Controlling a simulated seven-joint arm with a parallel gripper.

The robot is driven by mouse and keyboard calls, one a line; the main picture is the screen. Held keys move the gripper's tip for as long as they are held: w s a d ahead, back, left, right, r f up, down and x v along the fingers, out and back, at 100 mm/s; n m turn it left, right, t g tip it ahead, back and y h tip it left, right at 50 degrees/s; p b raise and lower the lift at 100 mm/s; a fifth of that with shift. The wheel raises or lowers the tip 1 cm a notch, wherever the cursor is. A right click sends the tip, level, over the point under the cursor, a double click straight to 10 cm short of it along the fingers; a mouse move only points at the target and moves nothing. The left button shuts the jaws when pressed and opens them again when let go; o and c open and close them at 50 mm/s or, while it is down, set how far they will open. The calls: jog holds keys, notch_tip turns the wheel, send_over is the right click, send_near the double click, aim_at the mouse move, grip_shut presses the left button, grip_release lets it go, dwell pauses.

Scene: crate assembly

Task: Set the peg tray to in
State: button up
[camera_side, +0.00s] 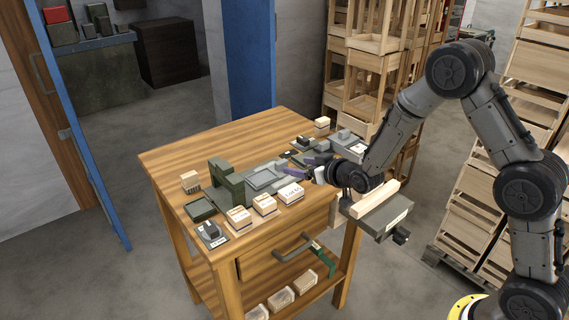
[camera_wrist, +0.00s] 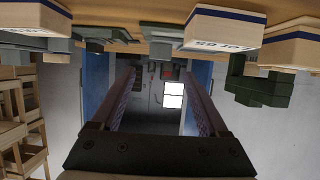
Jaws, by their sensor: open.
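I cannot tell for sure which part is the peg tray. A grey flat tray-like plate (camera_side: 265,178) lies mid-table beside a dark green upright fixture (camera_side: 227,183), and a small dark green tray (camera_side: 201,209) sits at that fixture's left. My gripper (camera_side: 296,167) is low over the table's right part, near the grey plate, with its two purple fingers apart. In the wrist view, my gripper (camera_wrist: 160,76) is open with nothing between the fingers. I cannot tell whether a finger touches the plate.
Several labelled wooden blocks (camera_side: 264,204) line the table's front edge. A grey-green fixture with a wooden strip (camera_side: 384,216) juts out at the table's right. Tall wooden crates (camera_side: 375,45) stand behind. The table's back left is clear.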

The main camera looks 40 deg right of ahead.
aim_at(283, 163)
jog(key=x, duration=0.8)
jog(key=shift+s, duration=0.1)
grip_shut()
dwell(1.2)
